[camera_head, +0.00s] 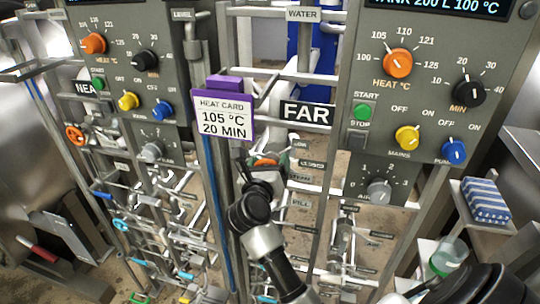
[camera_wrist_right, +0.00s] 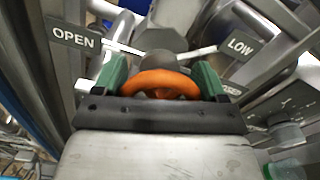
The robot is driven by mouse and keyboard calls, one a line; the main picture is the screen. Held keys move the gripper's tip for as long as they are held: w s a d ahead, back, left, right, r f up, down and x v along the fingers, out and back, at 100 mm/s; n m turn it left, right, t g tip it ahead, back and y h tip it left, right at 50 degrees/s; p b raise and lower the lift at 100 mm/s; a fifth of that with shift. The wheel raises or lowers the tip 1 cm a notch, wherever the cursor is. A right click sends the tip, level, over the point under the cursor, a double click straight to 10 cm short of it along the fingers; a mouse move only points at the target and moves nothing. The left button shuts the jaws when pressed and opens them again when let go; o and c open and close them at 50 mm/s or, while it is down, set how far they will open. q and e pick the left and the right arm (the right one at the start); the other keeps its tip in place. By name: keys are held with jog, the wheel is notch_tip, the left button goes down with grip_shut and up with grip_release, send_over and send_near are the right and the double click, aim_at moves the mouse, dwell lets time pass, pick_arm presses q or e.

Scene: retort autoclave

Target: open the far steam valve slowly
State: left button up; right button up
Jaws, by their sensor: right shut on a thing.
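The far steam valve has an orange handwheel (camera_wrist_right: 160,84), seen close in the right wrist view. In the head view a bit of the orange wheel (camera_head: 265,162) shows just below the FAR sign (camera_head: 306,114). My right gripper (camera_wrist_right: 162,76) is shut on the wheel, with a green-padded finger on each side. An OPEN label (camera_wrist_right: 73,39) is to the left of the wheel and a LOW label (camera_wrist_right: 240,46) to the right. In the head view my wrist hides much of the valve. My left gripper is not in view.
A heat card (camera_head: 223,118) reading 105 °C, 20 MIN hangs left of the FAR sign. The far control panel (camera_head: 440,85) is at right. Another orange-red handwheel (camera_head: 75,134) is at left. Pipes and posts crowd around my right arm.

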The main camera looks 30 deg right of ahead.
jog(key=shift+n+p, duration=1)
jog(key=shift+n, duration=0.2)
jog(key=o, duration=0.9)
